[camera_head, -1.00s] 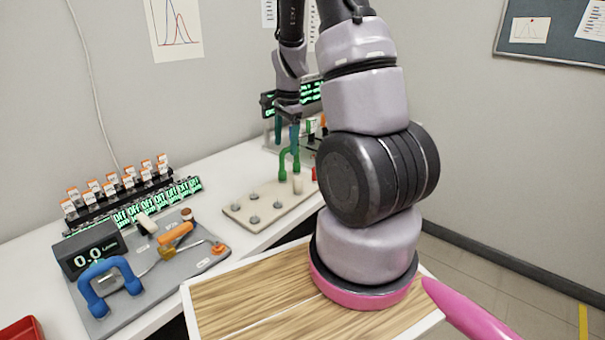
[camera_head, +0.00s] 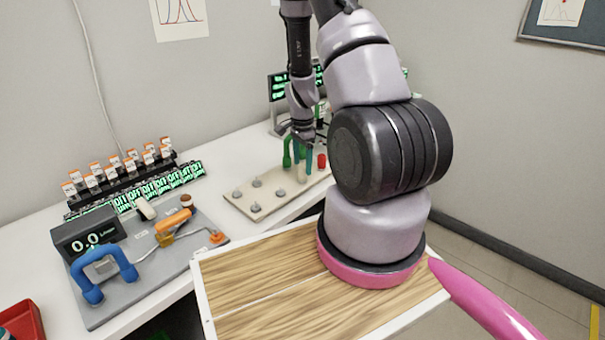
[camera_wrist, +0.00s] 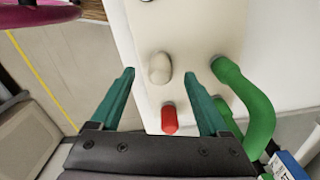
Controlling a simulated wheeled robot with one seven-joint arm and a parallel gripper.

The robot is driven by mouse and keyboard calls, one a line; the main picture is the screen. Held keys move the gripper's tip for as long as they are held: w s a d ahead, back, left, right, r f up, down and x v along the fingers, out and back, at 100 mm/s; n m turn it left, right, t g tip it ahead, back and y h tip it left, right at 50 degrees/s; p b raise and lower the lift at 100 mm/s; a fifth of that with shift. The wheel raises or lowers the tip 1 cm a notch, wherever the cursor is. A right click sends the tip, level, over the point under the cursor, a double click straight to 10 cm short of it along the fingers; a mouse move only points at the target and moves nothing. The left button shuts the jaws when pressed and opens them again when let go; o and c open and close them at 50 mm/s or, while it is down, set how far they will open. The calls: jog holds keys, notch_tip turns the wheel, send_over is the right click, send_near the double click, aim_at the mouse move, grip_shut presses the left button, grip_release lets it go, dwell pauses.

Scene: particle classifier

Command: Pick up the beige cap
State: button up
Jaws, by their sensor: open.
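The beige cap (camera_head: 301,175) stands at the right end of the beige board (camera_head: 240,202) on the white table. In the wrist view the beige cap (camera_wrist: 160,68) lies between the lines of my two teal fingers, slightly beyond them. My gripper (camera_wrist: 160,84) is open and empty. In the head view my gripper (camera_head: 303,152) is pointing down close to the cap, between the green handle and the red cap. Whether the fingers reach down around the beige cap is hard to tell.
A red cap (camera_wrist: 169,118) stands close to the beige one, between my fingers' bases in the wrist view. A green handle (camera_wrist: 250,105) is just right of my right finger. Several grey knobs (camera_head: 257,183) sit on the board's left part. A lit display stands behind.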

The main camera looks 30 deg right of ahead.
aim_at(302, 166)
notch_tip(302, 166, down, 2)
jog(key=shift+f, duration=0.25)
grip_shut()
jog(key=shift+r, duration=0.1)
notch_tip(302, 166, up, 10)
jog(key=shift+f, duration=0.1)
dwell(0.3)
